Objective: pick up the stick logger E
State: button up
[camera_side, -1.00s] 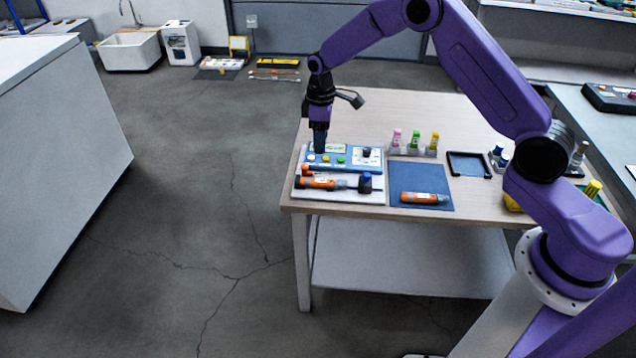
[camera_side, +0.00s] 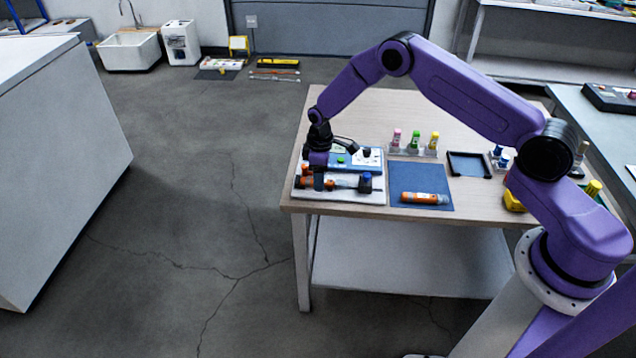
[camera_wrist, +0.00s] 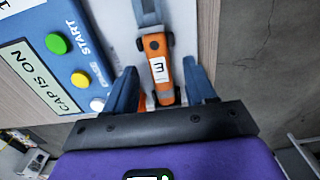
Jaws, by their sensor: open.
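The stick logger E (camera_wrist: 158,68) is orange with a white label and dark side parts, and its shaft is grey-blue. In the side view (camera_side: 305,183) it lies on a white tray (camera_side: 345,196) at the table's front left, partly hidden by my gripper (camera_side: 319,184). In the wrist view my gripper (camera_wrist: 160,80) is open, with one blue finger on each side of the orange body. I cannot tell whether either finger touches it.
A blue panel (camera_wrist: 66,70) with buttons, marked START and CAP IS ON, lies close beside the left finger. Another orange stick (camera_side: 424,198) lies on a dark blue mat (camera_side: 420,176). Several small bottles (camera_side: 414,143) stand behind. The table's front edge is close.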

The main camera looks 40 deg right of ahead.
jog(key=shift+f, duration=0.35)
grip_shut()
jog(key=shift+r, duration=0.1)
